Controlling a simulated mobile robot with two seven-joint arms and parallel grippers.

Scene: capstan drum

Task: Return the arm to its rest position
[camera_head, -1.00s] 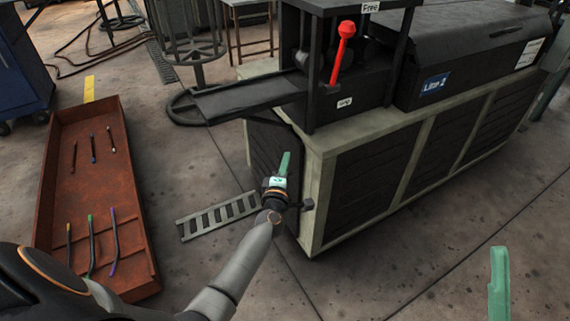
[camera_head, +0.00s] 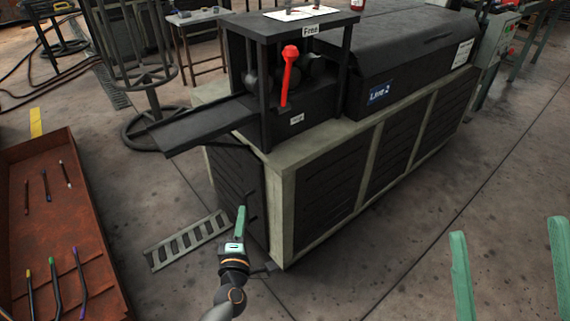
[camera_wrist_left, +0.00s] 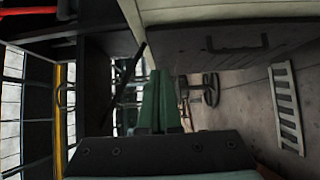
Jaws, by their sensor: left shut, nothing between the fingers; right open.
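My left gripper (camera_head: 240,222) is in the lower middle of the head view, in front of the machine's near end. Its green fingers are shut with nothing between them, and they also show in the left wrist view (camera_wrist_left: 160,100). My right gripper (camera_head: 509,270) shows at the lower right edge as two green fingers spread apart. It is open and empty, over bare floor. The machine (camera_head: 318,192), with a red-handled lever (camera_head: 289,75) and signs reading "Free" and "Line 2", stands just beyond my left gripper. I cannot tell whether the left gripper touches it.
A rust-red tray (camera_head: 85,190) with several thin rods lies on the floor at the left. A grey slotted rack (camera_head: 187,241) lies beside the machine's base. A dark chute (camera_head: 205,124) juts left from the machine. The floor at the lower right is clear.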

